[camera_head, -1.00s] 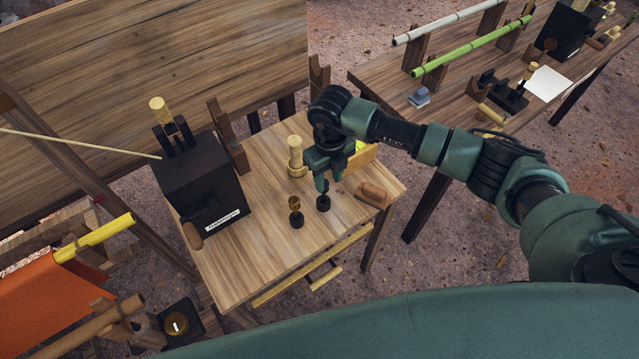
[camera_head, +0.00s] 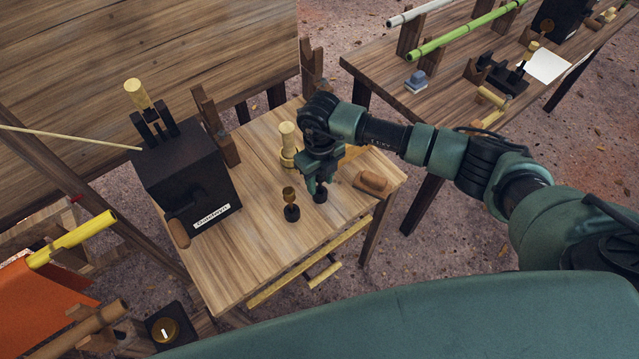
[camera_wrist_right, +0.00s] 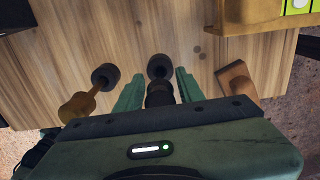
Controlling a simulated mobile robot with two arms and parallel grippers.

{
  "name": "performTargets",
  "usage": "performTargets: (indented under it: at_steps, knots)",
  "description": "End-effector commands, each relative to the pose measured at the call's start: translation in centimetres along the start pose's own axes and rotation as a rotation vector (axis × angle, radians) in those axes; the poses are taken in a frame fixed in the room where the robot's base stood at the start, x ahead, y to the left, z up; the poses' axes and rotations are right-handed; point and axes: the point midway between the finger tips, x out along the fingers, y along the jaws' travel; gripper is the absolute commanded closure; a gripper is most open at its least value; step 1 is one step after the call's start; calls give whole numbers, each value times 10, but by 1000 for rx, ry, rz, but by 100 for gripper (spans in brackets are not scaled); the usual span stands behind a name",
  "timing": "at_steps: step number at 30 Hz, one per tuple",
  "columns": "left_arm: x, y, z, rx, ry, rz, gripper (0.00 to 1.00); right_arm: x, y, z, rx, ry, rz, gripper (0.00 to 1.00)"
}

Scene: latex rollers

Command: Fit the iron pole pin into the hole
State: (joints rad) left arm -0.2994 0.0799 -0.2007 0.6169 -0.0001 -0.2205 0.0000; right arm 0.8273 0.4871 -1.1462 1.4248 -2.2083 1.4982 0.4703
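A small dark pin (camera_head: 320,195), likely the iron pole pin, stands upright on the small wooden table (camera_head: 240,265). My right gripper (camera_head: 320,184) points down over it. In the right wrist view the pin's dark base (camera_wrist_right: 160,66) shows just beyond the fingertips, and its dark upper part lies between the two open fingers (camera_wrist_right: 158,88). Gaps seem to remain on both sides. A similar piece with a brass-brown top and black base (camera_head: 291,210) stands to the left. I cannot make out the hole. My left gripper is out of view.
A black box with a crank and a white label (camera_head: 190,180) stands at the table's left. A pale wooden peg (camera_head: 288,145) is behind my gripper, a brown wooden block (camera_head: 371,183) to its right. The table's front is clear. Another workbench (camera_head: 440,100) stands behind right.

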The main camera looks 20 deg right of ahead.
Motion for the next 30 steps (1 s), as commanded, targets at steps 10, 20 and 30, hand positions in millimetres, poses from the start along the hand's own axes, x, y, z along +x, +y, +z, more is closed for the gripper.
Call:
performTargets:
  at_steps: [10,20,30]
  knots:
    - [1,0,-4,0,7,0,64,1,0,0,1,0,0,79]
    - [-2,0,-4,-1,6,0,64,-4,0,0,0,-1,0,100]
    - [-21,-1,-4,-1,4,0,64,-31,-1,0,1,0,-1,100]
